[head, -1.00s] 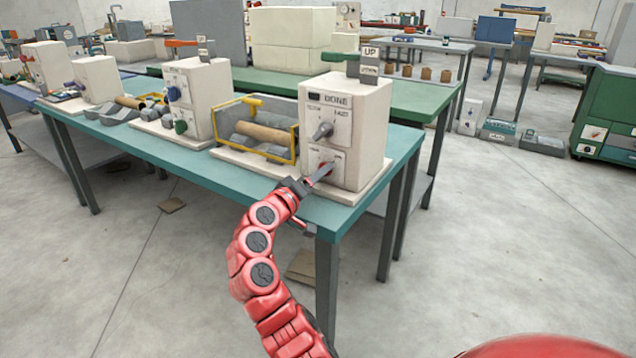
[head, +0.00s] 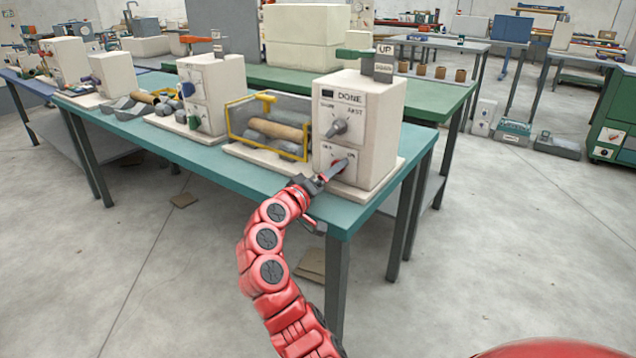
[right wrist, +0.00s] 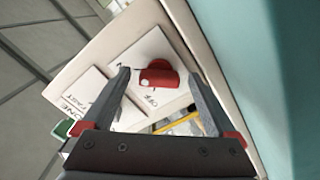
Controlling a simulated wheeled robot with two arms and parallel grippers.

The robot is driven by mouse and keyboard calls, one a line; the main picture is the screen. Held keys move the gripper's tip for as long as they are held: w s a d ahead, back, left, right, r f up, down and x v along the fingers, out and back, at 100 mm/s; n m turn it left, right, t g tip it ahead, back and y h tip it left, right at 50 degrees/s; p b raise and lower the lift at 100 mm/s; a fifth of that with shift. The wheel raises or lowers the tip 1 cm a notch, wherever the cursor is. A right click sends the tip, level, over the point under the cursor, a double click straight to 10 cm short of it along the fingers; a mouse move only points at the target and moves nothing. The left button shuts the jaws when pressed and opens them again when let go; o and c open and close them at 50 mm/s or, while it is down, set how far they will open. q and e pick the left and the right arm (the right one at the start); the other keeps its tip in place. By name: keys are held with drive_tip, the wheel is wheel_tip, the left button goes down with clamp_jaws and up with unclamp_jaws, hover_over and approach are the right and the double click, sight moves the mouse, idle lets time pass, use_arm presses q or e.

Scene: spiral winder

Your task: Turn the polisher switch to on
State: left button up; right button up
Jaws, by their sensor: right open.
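The cream polisher (head: 385,125) stands at the right end of the teal table. Its front has a grey knob (head: 336,129) with a panel below it holding the red switch (right wrist: 160,73). In the right wrist view the switch sits between the two fingers of my right gripper (right wrist: 159,80), which is open. In the head view my right gripper (head: 330,173) is at the lower panel and partly hides the switch. I cannot tell whether the fingers touch it. My left gripper is not in view.
Left of the polisher is a yellow frame (head: 229,120) with a wooden roller (head: 275,130). A block marked UP (head: 384,60) is on top of the polisher. More machines line the teal table (head: 225,170).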

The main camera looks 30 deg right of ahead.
drive_tip(key=p+v, duration=0.2)
drive_tip(key=v, duration=1.5)
drive_tip(key=shift+w, duration=0.1)
